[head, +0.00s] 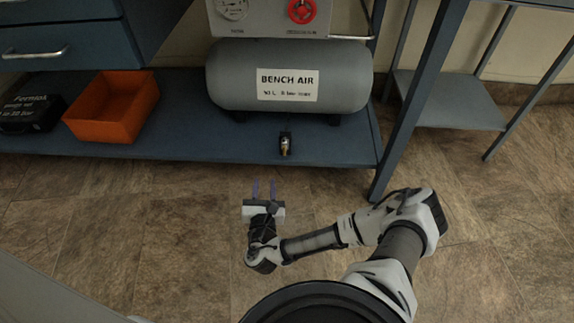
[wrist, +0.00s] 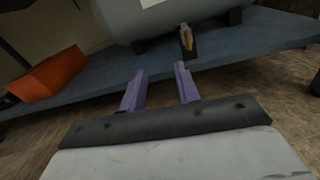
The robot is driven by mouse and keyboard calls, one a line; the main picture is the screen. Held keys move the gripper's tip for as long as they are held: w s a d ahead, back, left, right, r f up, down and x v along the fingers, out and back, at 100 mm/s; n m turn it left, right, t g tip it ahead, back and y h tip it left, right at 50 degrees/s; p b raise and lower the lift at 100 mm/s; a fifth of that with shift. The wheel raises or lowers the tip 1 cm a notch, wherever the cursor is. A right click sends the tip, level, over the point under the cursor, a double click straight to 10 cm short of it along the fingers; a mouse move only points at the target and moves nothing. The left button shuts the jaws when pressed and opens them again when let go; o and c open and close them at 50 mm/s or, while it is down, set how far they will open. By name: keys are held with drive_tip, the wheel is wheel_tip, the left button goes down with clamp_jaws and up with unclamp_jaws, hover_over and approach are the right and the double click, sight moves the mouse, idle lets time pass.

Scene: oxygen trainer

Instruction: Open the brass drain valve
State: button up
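The brass drain valve (head: 285,145) hangs below the front of the grey BENCH AIR tank (head: 290,78), near the front edge of the lower shelf. In the wrist view the brass valve (wrist: 186,38) shows ahead of my gripper, slightly right of centre, with a dark part beside it. My gripper (head: 264,184) is in front of the shelf, apart from the valve. Its two purple fingers are spread with nothing between them, as the wrist view (wrist: 160,72) also shows. The exact angle of the valve's handle is too small to tell.
The blue lower shelf (head: 190,135) carries the tank, an orange bin (head: 113,106) and a black case (head: 30,113) on the left. A blue table leg (head: 412,105) stands to the right. A panel with a red knob (head: 302,11) is above. The floor in front is clear.

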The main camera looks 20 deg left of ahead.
drive_tip(key=w+d+f, duration=0.1)
drive_tip(key=d+f, duration=0.1)
drive_tip(key=d, duration=0.3)
drive_tip(key=h+b, duration=0.1)
drive_tip(key=b, duration=0.4)
approach(284, 151)
drive_tip(key=shift+n+t, duration=0.3)
drive_tip(key=shift+t, duration=0.1)
drive_tip(key=x, duration=0.4)
drive_tip(key=f+x, duration=0.1)
drive_tip(key=x, duration=0.2)
drive_tip(key=shift+w+a+r, duration=0.1)
drive_tip(key=shift+w+a, duration=0.1)
drive_tip(key=shift+w, duration=0.4)
clamp_jaws()
